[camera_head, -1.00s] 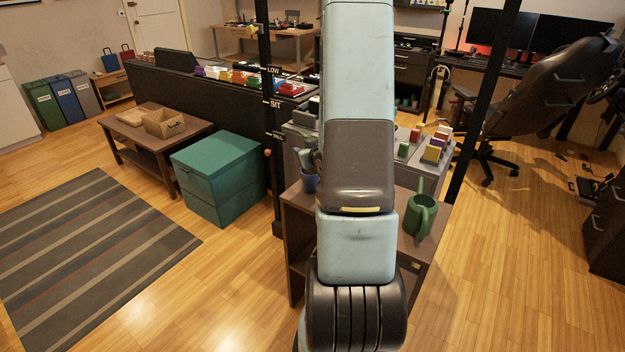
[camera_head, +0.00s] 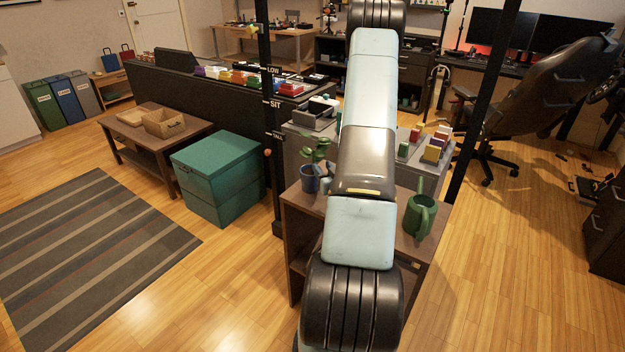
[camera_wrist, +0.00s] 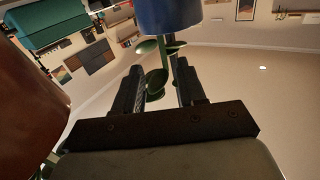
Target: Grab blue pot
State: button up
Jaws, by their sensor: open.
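The blue pot (camera_head: 310,184) stands on the brown shelf unit (camera_head: 289,200), just left of my arm in the head view. It holds a plant with green leaves (camera_head: 316,150). In the wrist view, which looks upside down, the blue pot (camera_wrist: 168,14) is at the top and its leaves (camera_wrist: 155,80) hang down the picture. My gripper (camera_wrist: 160,66) is open, its two dark fingers pointing toward the pot. The stem and leaves appear between the fingers; I cannot tell whether they are truly enclosed. My gripper is not clear in the head view.
A green watering can (camera_head: 420,215) stands on the same unit, right of my arm. Dark upright posts (camera_head: 268,110) rise behind. A teal box (camera_head: 218,175) and a low wooden table (camera_head: 140,135) stand left. A large brown shape (camera_wrist: 25,95) fills the wrist view's left edge.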

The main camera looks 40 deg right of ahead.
aim_at(314, 159)
jog(key=x, duration=0.4)
jog(key=shift+w, duration=0.15)
jog(key=shift+a+x, duration=0.2)
jog(key=shift+x, duration=2.55)
jog(key=shift+f, duration=0.2)
jog(key=shift+c, duration=0.2)
grip_shut()
